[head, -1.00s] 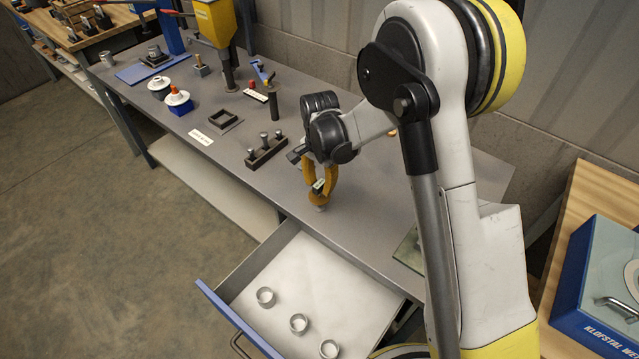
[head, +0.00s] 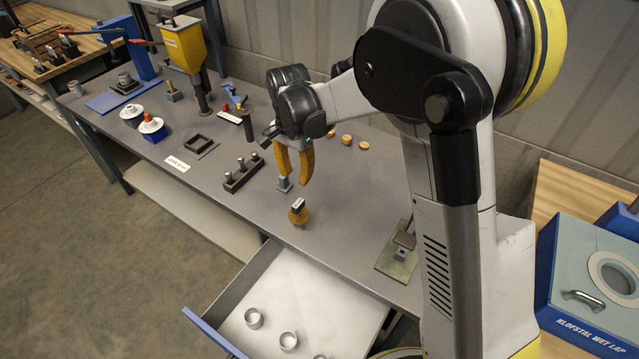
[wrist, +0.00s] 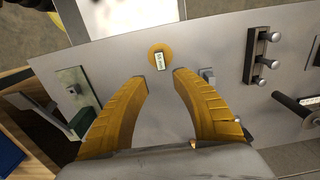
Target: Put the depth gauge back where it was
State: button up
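The depth gauge, which I take to be the round orange-brown piece with a small green-white display (head: 298,213), stands on the grey bench just behind the open drawer. The wrist view shows it from above (wrist: 159,57), just beyond the fingertips. My gripper (head: 295,179) is open and empty, its yellow fingers pointing down behind and above the gauge. In the wrist view the fingers (wrist: 160,76) are spread wide with bare bench between them. A small grey block with a post (head: 284,185) stands close by the left finger in the head view.
A dark rack with several posts (head: 243,172) stands left of the gripper. The open drawer (head: 262,268) in front holds metal rings (head: 254,318). Small orange discs (head: 346,139) lie behind, and a greenish plate (head: 396,266) lies to the right.

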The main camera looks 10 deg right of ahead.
jog(key=s+d+r+n+t, duration=0.25)
jog(key=s+d+r, duration=0.25)
jog(key=s+r, duration=0.25)
jog(key=s+d+r+n+t, duration=0.2)
jog(key=s+d+r+n, duration=0.15)
jog(key=s+r, duration=0.4)
jog(key=s+d+f+n+t, duration=0.1)
jog(key=s+d+n+t, duration=0.1)
jog(key=s, duration=0.5)
jog(key=shift+s+d+f+n+t, duration=0.15)
jog(key=shift+s+d+n+t, duration=0.3)
jog(key=shift+d, duration=0.25)
jog(key=shift+w, duration=0.1)
